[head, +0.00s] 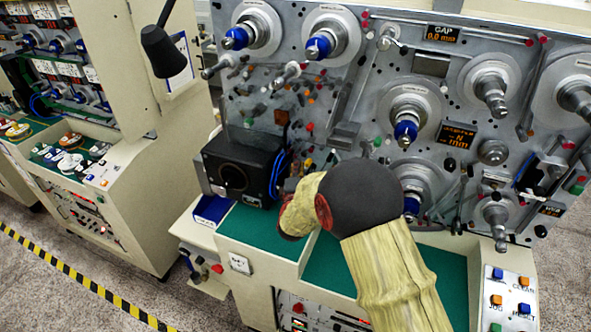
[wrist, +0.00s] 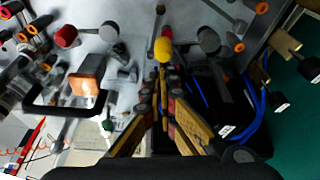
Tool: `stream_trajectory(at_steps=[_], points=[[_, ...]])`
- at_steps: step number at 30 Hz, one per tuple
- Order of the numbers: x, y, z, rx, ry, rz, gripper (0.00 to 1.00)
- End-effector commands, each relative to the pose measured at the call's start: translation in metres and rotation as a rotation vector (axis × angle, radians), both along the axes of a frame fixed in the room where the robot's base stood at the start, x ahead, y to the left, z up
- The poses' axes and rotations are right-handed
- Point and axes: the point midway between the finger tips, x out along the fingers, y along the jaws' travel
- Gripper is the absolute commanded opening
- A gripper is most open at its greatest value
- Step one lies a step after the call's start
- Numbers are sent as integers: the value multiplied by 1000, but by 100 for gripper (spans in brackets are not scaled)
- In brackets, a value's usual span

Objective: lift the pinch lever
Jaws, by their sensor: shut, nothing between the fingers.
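My gripper (wrist: 164,76) is in the wrist view, its two yellow-and-dark fingers drawn together with nothing visible between them. A yellow knob (wrist: 163,50) on a thin stem is right in front of the fingertips. I cannot tell whether they touch. No label shows which part is the pinch lever; this yellow-knobbed lever is the closest one. A grey-ended post (wrist: 208,40) stands just right of it, and a red knob (wrist: 66,36) is farther left.
The black box (head: 240,168) with blue cables (head: 278,172) stands left of my arm. In the wrist view a black handle (wrist: 33,102) and an orange block (wrist: 87,73) are to the left. Several spindles crowd the grey panel. The green shelf (head: 330,268) is bare.

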Motion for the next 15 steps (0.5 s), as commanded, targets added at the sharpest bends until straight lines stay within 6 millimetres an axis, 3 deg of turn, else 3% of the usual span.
stream_trajectory(at_steps=[9, 15], points=[[-4, -12, -1, 210, -78, -2, 0], [-7, -19, 7, 261, -97, -2, 0]])
